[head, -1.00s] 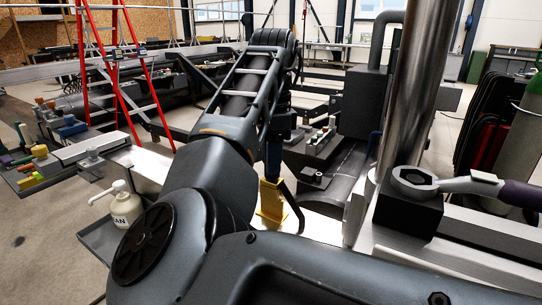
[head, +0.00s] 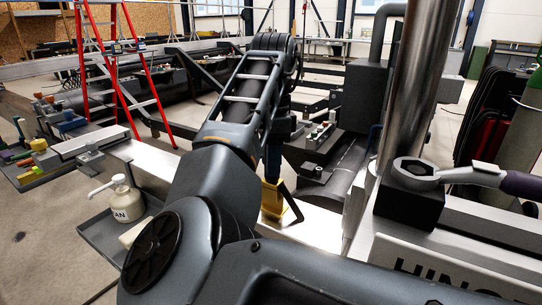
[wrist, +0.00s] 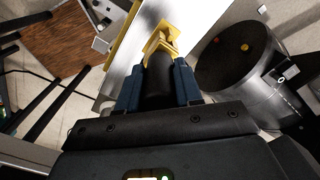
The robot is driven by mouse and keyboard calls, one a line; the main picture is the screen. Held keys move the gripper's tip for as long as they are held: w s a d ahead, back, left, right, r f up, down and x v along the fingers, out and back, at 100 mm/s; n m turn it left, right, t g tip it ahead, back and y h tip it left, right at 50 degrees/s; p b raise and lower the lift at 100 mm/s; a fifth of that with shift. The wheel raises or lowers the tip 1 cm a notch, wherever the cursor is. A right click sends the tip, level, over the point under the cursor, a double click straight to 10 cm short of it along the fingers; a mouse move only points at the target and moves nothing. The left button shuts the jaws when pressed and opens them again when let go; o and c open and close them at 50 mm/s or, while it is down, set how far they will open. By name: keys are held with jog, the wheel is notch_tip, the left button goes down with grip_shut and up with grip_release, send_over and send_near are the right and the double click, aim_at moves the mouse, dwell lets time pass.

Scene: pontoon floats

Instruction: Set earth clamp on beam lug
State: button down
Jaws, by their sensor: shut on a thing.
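My gripper (head: 272,165) hangs over the pale metal beam (head: 318,222) in the middle of the head view. In the wrist view its two blue fingers (wrist: 158,82) are shut on the dark grip of the earth clamp. The clamp's yellow end (wrist: 163,42) points away from me, over or against the bright beam face (wrist: 203,22). In the head view the clamp (head: 272,204) shows as a yellow piece below the fingers, with a dark strip beside it. I cannot tell whether it touches the beam. I cannot make out the lug for certain.
A grey post (head: 412,90) and a dark block with a large wrench (head: 450,175) stand at right. A white pump bottle (head: 124,202) stands on a tray at left. A dark drum (wrist: 240,65) lies right of the clamp in the wrist view. A red ladder (head: 125,60) stands behind.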

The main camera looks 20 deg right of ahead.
jog(key=shift+f, duration=0.7)
jog(key=c, duration=0.7)
grip_release()
jog(key=shift+o, duration=0.2)
